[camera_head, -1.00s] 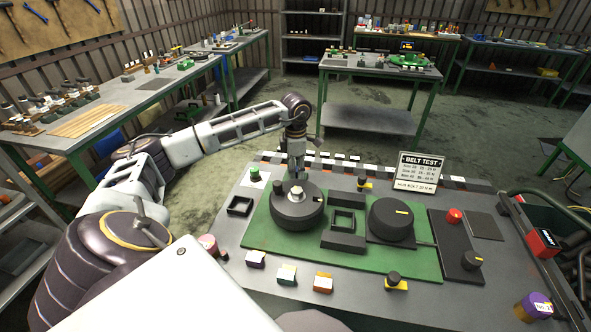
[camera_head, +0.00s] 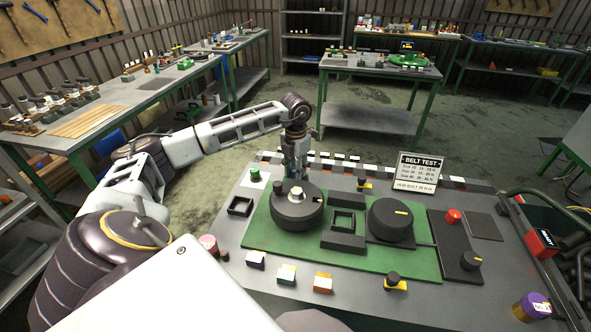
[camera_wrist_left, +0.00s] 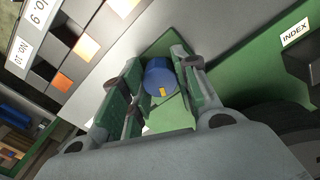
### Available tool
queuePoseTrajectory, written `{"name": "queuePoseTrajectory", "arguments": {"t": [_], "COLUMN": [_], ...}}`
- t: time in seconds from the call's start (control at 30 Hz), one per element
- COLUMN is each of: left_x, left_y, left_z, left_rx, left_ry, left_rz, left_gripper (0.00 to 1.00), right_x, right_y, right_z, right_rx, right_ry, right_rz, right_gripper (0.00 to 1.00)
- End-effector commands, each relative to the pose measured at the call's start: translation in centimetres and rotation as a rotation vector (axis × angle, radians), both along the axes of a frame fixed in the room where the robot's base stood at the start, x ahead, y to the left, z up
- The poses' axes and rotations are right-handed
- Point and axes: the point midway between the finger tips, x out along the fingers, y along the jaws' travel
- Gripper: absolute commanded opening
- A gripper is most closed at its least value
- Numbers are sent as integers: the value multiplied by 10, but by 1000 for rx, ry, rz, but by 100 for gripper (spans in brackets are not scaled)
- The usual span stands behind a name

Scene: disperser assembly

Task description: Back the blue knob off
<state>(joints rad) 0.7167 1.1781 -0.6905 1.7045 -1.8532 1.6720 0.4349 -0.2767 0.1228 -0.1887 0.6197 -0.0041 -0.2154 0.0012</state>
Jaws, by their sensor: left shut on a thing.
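The blue knob (camera_wrist_left: 158,72) shows in the left wrist view as a short blue cylinder with a small yellow mark on its face. It sits between the two fingers of my left gripper (camera_wrist_left: 160,78), which is shut on it. In the head view my left gripper (camera_head: 296,172) points down at the back edge of the green plate (camera_head: 268,238), just behind the large dark disc (camera_head: 285,212) with the pale hex centre. The knob is hidden there by the gripper and the disc. My right gripper is not in view.
A second dark drum (camera_head: 388,222) with a yellow mark stands at the right of the plate, with a square black frame (camera_head: 343,222) between. A belt test sign (camera_head: 419,171) stands at the back right. Several small coloured blocks line the front edge.

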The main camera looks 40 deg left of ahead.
Motion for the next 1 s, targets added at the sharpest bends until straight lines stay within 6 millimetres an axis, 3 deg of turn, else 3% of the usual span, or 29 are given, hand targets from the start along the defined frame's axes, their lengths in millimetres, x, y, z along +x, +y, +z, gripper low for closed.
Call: {"name": "queuePoseTrajectory", "arguments": {"t": [0.47, 1.0], "left_x": [1, 1], "left_y": [1, 1], "left_z": [2, 2], "left_rx": [0, 0], "left_ry": [-4, -5], "left_rz": [244, 272], "left_gripper": [7, 7], "right_x": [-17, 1], "right_y": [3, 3], "right_z": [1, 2], "right_rx": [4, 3], "right_ry": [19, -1], "right_rz": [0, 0], "right_gripper": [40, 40]}}
